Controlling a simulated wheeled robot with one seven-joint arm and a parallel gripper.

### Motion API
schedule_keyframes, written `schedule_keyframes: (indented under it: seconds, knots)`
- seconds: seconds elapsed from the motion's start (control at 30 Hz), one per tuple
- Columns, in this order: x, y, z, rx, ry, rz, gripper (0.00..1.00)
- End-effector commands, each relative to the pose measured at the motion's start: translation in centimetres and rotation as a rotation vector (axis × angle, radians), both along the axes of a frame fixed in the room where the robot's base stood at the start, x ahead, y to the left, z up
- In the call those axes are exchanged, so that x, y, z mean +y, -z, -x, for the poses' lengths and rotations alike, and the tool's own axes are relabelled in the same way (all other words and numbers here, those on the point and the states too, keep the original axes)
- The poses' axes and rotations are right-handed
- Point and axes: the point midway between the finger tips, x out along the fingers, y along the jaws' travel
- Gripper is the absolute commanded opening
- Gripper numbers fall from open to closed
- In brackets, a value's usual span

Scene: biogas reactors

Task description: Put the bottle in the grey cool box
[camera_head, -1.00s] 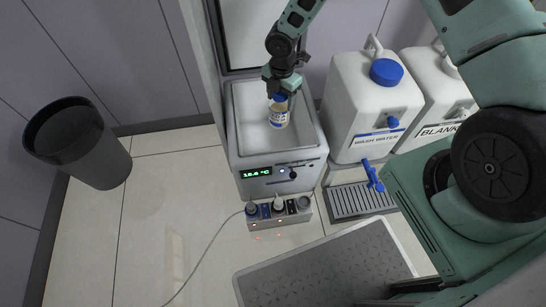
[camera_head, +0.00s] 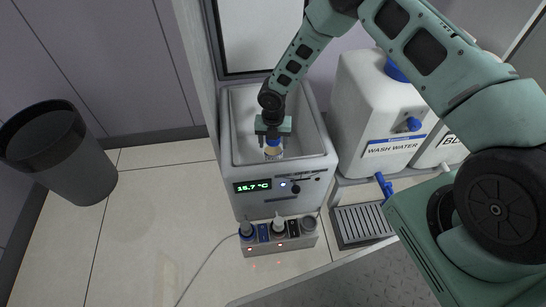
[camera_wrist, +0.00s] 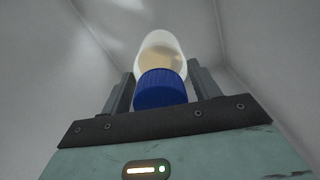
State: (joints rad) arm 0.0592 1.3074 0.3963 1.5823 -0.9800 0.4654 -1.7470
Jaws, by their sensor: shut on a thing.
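In the wrist view the blue cap (camera_wrist: 160,88) sits between the two fingers, and the bottle body points away toward the box's grey walls. I cannot tell whether the bottle's base touches the box floor. The cool box display reads about 15.7 °C.
The raised lid (camera_head: 262,38) stands open behind the box. A white wash water container (camera_head: 375,110) is close on the right, with a drain tray (camera_head: 360,224) before it. A power strip (camera_head: 278,238) lies in front. A black bin (camera_head: 62,150) stands left.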

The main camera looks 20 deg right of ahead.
Motion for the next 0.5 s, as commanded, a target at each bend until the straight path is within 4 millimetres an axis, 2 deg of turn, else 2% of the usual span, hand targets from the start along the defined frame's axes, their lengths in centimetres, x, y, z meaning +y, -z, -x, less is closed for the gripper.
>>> schedule_keyframes:
  seconds: [0.03,0.23,0.4,0.5]
  knots:
    - [0.0,1.3,0.0,0.0,0.001,0.0,0.0]
    - [0.0,2.9,0.0,-0.001,0.001,0.0,0.0]
    - [0.0,5.4,0.0,-0.001,0.001,0.0,0.0]
    - [0.0,5.7,-0.1,-0.001,0.002,0.0,0.0]
